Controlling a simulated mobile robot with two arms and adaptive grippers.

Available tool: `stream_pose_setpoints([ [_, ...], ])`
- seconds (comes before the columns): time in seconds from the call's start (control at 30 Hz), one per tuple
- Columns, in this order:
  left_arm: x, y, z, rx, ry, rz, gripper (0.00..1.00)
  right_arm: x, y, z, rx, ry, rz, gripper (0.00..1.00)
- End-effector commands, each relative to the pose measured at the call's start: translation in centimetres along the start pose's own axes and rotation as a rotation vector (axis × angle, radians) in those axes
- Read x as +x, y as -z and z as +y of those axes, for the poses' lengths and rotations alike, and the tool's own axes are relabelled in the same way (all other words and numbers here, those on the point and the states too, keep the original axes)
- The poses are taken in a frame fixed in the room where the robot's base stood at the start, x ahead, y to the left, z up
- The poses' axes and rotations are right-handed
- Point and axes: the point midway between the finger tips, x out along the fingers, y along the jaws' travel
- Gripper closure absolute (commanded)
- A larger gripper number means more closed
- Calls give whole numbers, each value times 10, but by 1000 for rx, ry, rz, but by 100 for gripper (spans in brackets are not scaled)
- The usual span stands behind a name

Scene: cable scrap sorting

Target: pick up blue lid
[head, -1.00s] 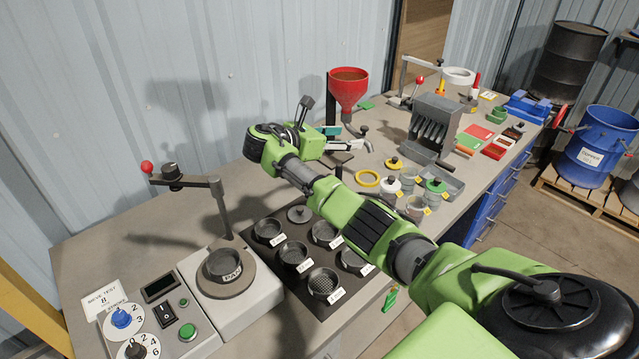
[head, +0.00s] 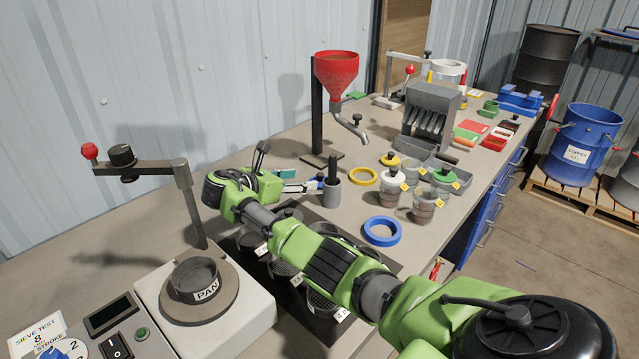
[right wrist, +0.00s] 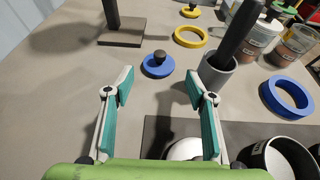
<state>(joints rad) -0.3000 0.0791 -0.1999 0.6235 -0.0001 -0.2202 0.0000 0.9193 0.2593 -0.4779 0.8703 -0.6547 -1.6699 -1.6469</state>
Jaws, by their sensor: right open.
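The blue lid (right wrist: 157,66), a flat disc with a dark knob, lies on the bench in the right wrist view. It is ahead of my right gripper (right wrist: 158,86) and roughly centred between its fingers. The gripper is open and empty, with teal pads spread apart. In the head view my right gripper (head: 299,181) reaches over the bench near the grey cup, and only a bit of the blue lid (head: 320,178) shows beside the fingertips. I cannot tell the exact height of the fingers above the bench. My left gripper is not in view.
A grey cup (right wrist: 217,72) holding a dark rod stands just right of the lid. A blue ring (right wrist: 288,96) and a yellow ring (right wrist: 190,37) lie nearby. The red funnel's stand base (right wrist: 122,32) is behind left. Lidded jars (head: 390,192) stand to the right.

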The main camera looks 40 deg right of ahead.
Motion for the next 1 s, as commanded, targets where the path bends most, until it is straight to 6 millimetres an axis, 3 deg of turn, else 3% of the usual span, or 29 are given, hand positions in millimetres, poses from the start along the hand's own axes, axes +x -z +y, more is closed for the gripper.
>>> stream_pose_setpoints([
  [0.2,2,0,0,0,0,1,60,38,1,0,0,2,0,49],
  [0.43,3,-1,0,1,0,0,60,53,0,0,0,1,1,49],
  [0.7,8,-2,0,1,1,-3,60,90,1,-1,0,2,1,49],
  [1.0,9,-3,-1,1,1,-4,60,98,0,0,0,-1,1,49],
])
